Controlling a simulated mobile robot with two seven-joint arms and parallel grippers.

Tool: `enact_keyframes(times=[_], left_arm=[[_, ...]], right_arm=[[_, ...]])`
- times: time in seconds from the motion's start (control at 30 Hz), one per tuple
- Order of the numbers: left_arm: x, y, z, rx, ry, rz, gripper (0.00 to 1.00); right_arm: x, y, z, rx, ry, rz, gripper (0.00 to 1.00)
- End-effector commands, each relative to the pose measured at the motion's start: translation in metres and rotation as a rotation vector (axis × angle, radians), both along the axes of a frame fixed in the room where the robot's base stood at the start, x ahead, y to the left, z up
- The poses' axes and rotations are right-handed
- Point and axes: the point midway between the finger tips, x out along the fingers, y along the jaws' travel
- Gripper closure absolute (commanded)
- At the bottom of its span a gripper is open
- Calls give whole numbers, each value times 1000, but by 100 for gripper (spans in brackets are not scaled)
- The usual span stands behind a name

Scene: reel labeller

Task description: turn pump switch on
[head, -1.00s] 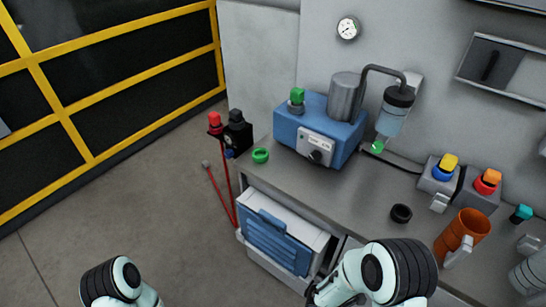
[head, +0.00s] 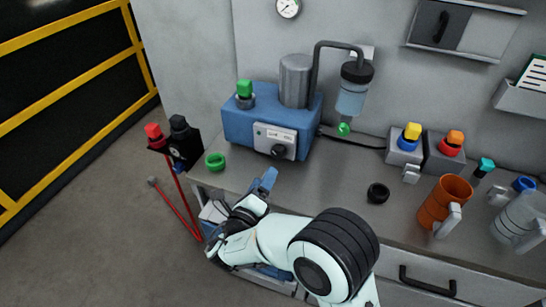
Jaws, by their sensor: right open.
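The blue pump (head: 240,122) stands at the back left of the bench, with a grey cylinder on top. Its light front panel carries a dark round knob, the switch (head: 279,151); its exact position is too small to tell. A green cap (head: 244,89) sits on the pump's left top. My right gripper (head: 265,182) is open and in front of the pump, a little below the switch in the picture and apart from it. My right arm comes in from the bottom and hides part of the bench front. My left gripper is not in view.
A green ring (head: 215,162) and a black ring (head: 378,193) lie on the bench (head: 335,180). A hanging bottle (head: 351,95) is right of the pump. An orange mug (head: 445,200) and boxes with coloured knobs (head: 405,147) stand further right. A red-capped stand (head: 153,132) is at left.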

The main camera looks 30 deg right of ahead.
Motion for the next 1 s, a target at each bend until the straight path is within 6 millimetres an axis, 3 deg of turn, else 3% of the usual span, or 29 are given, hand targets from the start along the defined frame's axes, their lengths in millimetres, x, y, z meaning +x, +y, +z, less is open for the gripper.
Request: enact_keyframes(times=[0.2, 0.4, 0.87, 0.9, 1.0], left_arm=[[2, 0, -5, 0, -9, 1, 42], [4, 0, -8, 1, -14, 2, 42], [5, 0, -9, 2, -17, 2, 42], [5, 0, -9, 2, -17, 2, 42], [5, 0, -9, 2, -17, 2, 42]], right_arm=[[31, -39, -1, 0, 0, -7, 33], [52, -63, -1, 0, 0, -4, 33], [62, -74, -1, 1, 2, -1, 33], [62, -74, -1, 1, 2, -1, 36], [62, -74, -1, 1, 2, -1, 69]])
